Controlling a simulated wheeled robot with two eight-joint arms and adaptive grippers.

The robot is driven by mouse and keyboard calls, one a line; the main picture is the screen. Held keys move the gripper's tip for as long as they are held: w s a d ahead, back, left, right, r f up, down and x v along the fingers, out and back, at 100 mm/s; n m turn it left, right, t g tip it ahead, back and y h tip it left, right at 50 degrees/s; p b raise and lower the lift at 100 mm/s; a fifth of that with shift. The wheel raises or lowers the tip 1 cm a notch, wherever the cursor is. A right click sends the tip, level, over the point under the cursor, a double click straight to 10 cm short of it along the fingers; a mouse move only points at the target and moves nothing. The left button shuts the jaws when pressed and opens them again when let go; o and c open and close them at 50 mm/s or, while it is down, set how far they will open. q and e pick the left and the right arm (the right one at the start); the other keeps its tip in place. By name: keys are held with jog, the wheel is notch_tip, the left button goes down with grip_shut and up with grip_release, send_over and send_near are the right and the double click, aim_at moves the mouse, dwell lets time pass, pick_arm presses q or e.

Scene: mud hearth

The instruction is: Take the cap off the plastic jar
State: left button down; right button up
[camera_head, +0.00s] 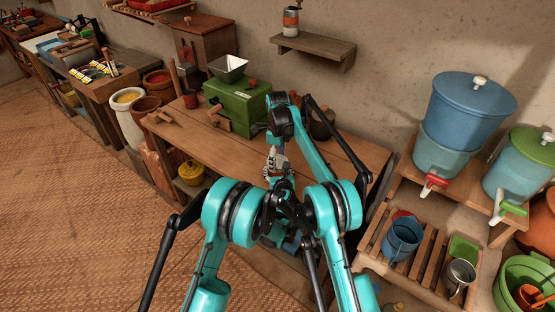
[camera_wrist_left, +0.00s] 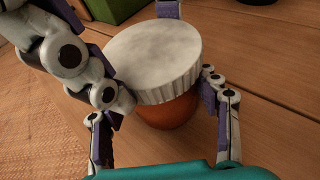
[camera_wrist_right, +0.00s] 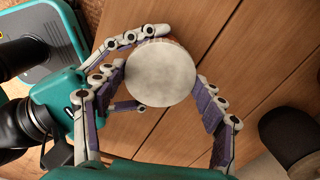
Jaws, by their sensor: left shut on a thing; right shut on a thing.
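The plastic jar shows in the left wrist view, with an orange-brown body (camera_wrist_left: 168,112) and a wide white ribbed cap (camera_wrist_left: 155,55) on top. In the head view my arms and grippers hide the jar.
The wooden table (camera_head: 185,148) carries a green box (camera_head: 237,106) with a hopper behind my grippers. A slatted stand (camera_head: 375,240) with a blue cup (camera_head: 402,238) is at the right, below blue water containers (camera_head: 466,108). The table's left part has bare room.

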jog(key=n, duration=2.1)
jog(key=shift+n, duration=0.3)
jog(key=n, duration=1.8)
jog(key=shift+n, duration=0.4)
jog(key=n, duration=0.4)
jog(key=shift+r+n, duration=0.1)
jog(key=shift+n, duration=0.3)
jog(key=n, duration=0.5)
jog(key=shift+n, duration=0.4)
jog(key=shift+r, duration=0.15)
